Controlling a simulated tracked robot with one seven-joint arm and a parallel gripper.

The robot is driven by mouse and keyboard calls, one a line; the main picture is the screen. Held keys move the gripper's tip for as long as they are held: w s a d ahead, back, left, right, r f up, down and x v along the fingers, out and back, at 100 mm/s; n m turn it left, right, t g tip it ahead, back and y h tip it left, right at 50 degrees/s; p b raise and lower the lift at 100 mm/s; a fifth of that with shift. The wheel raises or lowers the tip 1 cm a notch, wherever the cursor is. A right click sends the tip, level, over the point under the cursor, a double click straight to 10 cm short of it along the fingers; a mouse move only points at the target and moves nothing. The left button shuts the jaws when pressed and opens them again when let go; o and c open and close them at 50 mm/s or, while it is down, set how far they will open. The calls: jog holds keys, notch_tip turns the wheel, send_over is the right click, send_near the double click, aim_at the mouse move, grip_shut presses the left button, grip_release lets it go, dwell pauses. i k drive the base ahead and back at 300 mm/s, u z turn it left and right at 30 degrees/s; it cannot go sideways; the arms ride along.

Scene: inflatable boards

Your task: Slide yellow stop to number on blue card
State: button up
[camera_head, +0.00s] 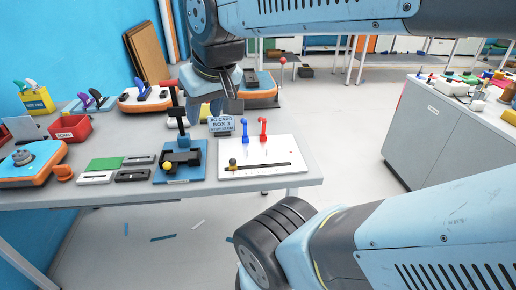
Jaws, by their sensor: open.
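A white board (285,150) with a dark slot along its front lies on the table. A small dark and yellowish stop (232,163) sits at the slot's left end. A blue card (222,125) stands behind the board's left corner; its small lettering is hard to read. A blue-based black device (183,175) to the left carries a yellow knob (167,166). Which yellow piece is the stop is not certain. My gripper (226,108) is open and empty, pointing down behind and above the blue card, apart from the stop.
Blue and red upright pegs (263,130) stand at the board's back. A black post with a red handle (179,110) rises left of my gripper. Green, white and black plates (107,163) and a red bin (71,130) lie further left. The table's front edge is clear.

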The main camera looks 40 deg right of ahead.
aim_at(233, 163)
jog(key=u, duration=1)
jog(key=i, duration=0.15)
jog(key=z, duration=2.55)
jog(key=k, duration=0.8)
jog(key=u, duration=0.4)
jog(key=i, duration=1)
jog(key=u, duration=0.1)
